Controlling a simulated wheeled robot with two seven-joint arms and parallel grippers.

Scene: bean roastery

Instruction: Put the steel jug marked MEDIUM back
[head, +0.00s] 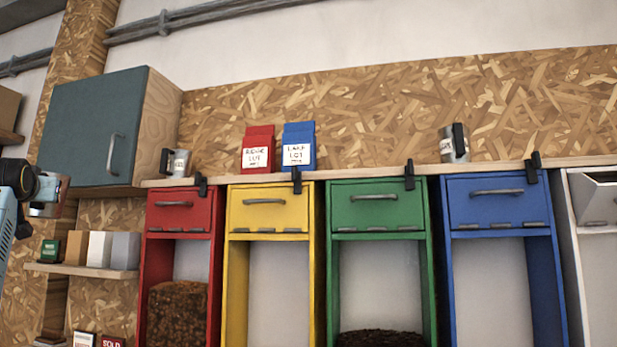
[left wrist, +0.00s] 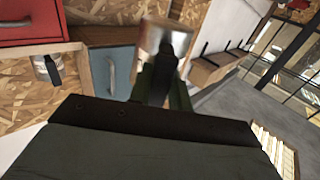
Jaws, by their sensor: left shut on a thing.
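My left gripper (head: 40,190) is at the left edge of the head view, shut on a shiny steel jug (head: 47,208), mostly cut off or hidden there. In the left wrist view the gripper (left wrist: 160,75) has the jug (left wrist: 178,40) beyond its dark fingers, blurred, with no readable marking. A second steel jug (head: 178,162) stands on the long shelf above the red bin, and it also shows in the left wrist view (left wrist: 47,68). A third steel jug (head: 454,145) stands on the shelf toward the right. Their labels are too small to read. My right gripper is not in view.
The wooden shelf (head: 370,171) runs above red, yellow, green and blue bins, with dark clips on its edge. Red (head: 257,150) and blue (head: 299,147) bags stand on it. Free shelf lies between the blue bag and third jug. A teal cabinet (head: 92,128) hangs at left.

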